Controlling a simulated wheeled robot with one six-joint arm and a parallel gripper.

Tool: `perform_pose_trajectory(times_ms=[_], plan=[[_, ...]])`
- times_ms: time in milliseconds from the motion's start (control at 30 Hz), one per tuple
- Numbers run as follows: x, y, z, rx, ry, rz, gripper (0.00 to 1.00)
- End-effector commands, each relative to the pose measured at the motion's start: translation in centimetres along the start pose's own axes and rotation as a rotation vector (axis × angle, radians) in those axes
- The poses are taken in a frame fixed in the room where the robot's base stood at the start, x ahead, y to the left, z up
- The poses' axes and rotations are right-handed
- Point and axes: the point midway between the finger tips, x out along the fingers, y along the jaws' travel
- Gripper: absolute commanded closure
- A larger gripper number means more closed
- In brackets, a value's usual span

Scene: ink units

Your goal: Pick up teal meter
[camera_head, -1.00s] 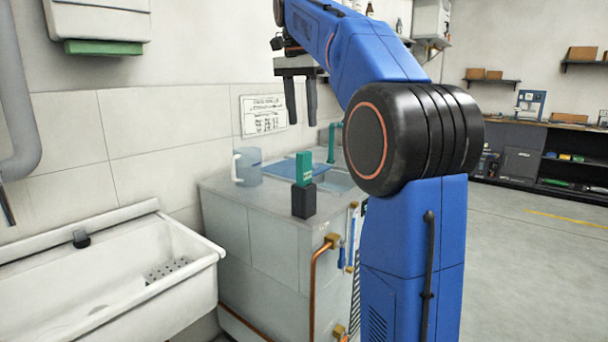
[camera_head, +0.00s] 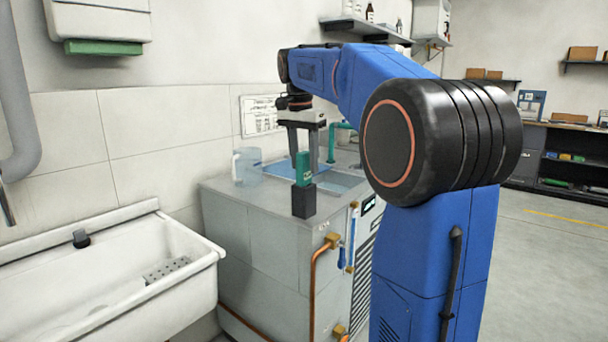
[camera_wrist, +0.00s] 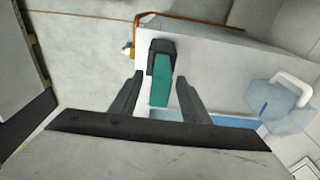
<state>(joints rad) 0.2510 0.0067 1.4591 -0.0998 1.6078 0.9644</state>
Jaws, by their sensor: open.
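The teal meter (camera_head: 303,168) stands upright in a black block-shaped holder (camera_head: 304,201) at the front corner of the grey unit's top. My gripper (camera_head: 304,172) is open and points down, with its fingers by the meter in the head view. In the wrist view the teal meter (camera_wrist: 161,84) lies between the two open fingers (camera_wrist: 159,88), apart from both. The black holder (camera_wrist: 161,52) shows just beyond it. I cannot tell exactly how far the fingertips are above or behind the meter.
A clear jug (camera_head: 247,166) stands at the back left of the grey unit (camera_head: 250,208). A blue-lined basin (camera_head: 270,170) and teal tap (camera_head: 335,136) lie behind the meter. Copper pipes (camera_head: 314,285) run down the unit's front. A white sink (camera_head: 120,265) is at left.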

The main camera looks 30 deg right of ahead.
Motion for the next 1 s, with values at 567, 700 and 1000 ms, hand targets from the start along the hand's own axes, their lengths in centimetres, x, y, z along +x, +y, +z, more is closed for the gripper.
perform_pose_trajectory(times_ms=[567,700,1000], plan=[[2.4,0.0,0.0,0.0,0.001,-0.001,0.79],[2.4,0.0,0.0,0.0,0.0,-0.001,1.0],[2.1,0.0,0.0,0.0,0.001,-0.001,1.0]])
